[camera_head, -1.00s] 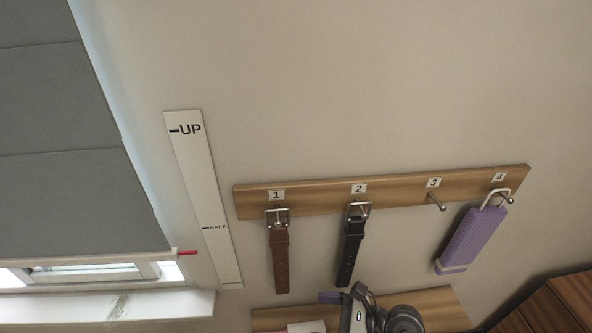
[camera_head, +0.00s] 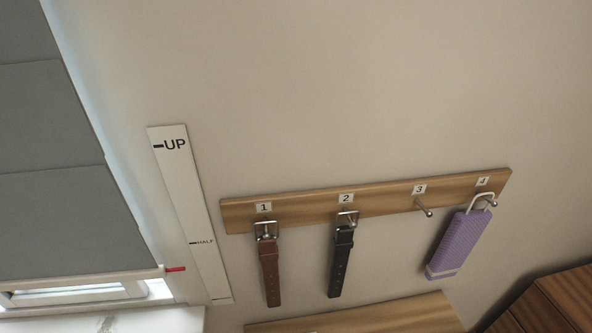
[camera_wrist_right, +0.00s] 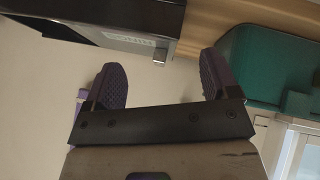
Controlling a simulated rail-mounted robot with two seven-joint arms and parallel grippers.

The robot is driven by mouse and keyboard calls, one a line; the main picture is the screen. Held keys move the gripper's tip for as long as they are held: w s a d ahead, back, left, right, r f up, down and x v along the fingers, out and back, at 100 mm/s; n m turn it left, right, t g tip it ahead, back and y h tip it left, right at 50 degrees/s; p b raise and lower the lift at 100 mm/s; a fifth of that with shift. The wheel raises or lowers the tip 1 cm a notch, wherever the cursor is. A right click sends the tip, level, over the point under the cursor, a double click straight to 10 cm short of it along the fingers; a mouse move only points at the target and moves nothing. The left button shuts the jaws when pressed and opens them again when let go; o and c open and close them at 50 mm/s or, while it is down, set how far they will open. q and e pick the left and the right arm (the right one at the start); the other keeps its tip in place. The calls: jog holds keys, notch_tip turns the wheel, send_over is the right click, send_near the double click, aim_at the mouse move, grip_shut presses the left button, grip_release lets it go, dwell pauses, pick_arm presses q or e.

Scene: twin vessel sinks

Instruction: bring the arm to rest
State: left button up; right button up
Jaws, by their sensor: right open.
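My right gripper (camera_wrist_right: 165,82) shows in the right wrist view with its two purple-padded fingers apart and nothing between them. In the head view neither gripper is in sight. There a wooden peg rail (camera_head: 380,203) hangs on the wall with labels 1 to 4. A brown belt (camera_head: 270,272) hangs at 1 and a black belt (camera_head: 340,265) at 2. Peg 3 (camera_head: 424,207) is bare. A purple textured item with a wire loop (camera_head: 456,245) hangs at 4.
A grey blind (camera_head: 60,215) with a red marker (camera_head: 175,268) hangs beside a white UP/HALF scale (camera_head: 190,215). A lower wooden board (camera_head: 370,315) is below the rail. The right wrist view shows a dark box (camera_wrist_right: 110,25) and a teal container (camera_wrist_right: 265,60) near the fingers.

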jog(key=s+a+m+g+y+p, duration=0.2)
jog(key=s+g, duration=0.2)
jog(key=s, duration=0.5)
notch_tip(320, 180, up, 24)
jog(key=p, duration=2.4)
jog(key=shift+w+d, duration=0.2)
jog(key=shift+w, duration=0.25)
